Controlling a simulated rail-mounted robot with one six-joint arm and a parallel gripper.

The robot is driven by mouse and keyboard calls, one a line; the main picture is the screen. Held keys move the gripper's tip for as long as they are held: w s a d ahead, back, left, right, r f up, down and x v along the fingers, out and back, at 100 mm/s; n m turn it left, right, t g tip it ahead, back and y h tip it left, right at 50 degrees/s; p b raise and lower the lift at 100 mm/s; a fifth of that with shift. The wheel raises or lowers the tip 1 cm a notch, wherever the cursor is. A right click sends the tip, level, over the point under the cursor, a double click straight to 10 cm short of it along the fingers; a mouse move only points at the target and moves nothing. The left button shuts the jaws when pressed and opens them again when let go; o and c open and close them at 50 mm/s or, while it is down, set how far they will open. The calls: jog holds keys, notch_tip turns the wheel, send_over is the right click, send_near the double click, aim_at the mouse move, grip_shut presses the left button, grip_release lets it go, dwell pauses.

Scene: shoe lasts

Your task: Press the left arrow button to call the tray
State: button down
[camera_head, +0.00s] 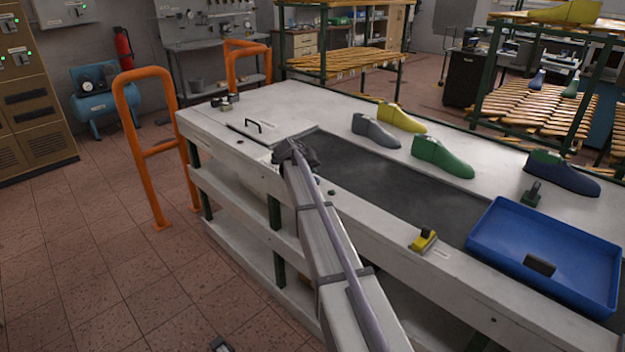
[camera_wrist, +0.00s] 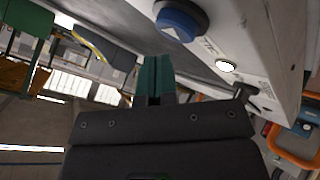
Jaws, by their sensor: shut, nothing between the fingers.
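A round blue button (camera_wrist: 180,20) with a pale arrow mark shows at the top of the wrist view, on the white side of the bench (camera_wrist: 232,30). The button is partly cut off, and I cannot tell which way its arrow points. My gripper (camera_wrist: 153,62) has its green fingers shut and empty, pointing toward the bench just below the button in that view; I see no contact. In the head view my own wrist hides the fingers and the button. The blue tray (camera_head: 490,240) sits at the right end of the dark belt (camera_head: 385,185).
A round white button or lamp (camera_wrist: 226,66) sits beside the blue button. Grey (camera_head: 374,130), yellow (camera_head: 402,117), green (camera_head: 442,157) and dark blue (camera_head: 560,174) lasts stand behind the belt. A yellow-black block (camera_head: 423,241) is on the front edge. Orange rails (camera_head: 122,140) stand left.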

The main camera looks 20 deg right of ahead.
dwell(0.4)
jog(key=shift+f+b, duration=0.4)
jog(key=shift+f, duration=0.05)
